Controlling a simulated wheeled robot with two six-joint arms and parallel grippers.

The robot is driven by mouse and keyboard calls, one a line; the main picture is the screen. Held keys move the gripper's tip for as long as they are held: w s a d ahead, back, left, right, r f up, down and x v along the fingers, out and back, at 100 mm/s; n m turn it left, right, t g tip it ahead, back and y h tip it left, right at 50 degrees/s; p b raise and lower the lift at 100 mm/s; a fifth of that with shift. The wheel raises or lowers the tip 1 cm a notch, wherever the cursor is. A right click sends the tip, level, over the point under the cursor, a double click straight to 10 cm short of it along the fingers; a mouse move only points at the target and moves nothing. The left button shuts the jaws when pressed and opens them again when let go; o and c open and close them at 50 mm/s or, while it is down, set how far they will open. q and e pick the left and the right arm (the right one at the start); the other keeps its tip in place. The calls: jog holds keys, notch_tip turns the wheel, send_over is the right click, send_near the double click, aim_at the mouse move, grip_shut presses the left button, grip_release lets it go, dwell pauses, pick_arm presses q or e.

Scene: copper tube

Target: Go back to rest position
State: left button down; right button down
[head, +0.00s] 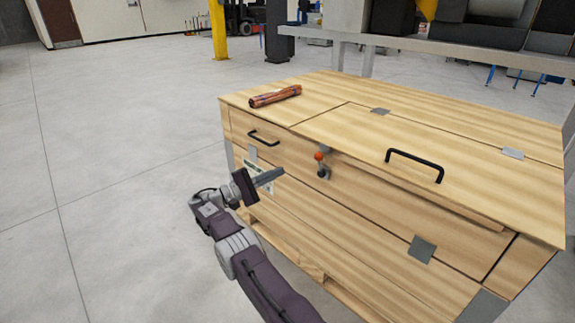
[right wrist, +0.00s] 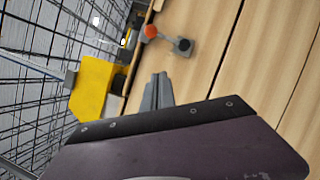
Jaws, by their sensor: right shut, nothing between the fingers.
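My right gripper (head: 268,177) is shut and empty in front of the wooden crate, at the height of its front face. Its shut fingers also show in the right wrist view (right wrist: 158,92), pointing toward the crate's front boards. A copper tube (head: 274,96) lies on the crate's top near the left back edge, apart from the gripper. My left gripper is not in view.
The wooden crate (head: 460,160) has a lid with a black handle (head: 414,164), another handle (head: 263,138) and a latch with an orange knob (head: 319,157). Grey floor to the left is clear. A yellow post (head: 218,30) stands far back.

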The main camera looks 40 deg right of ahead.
jog(key=shift+a+f, duration=0.1)
jog(key=shift+a, duration=0.3)
jog(key=shift+w, duration=0.1)
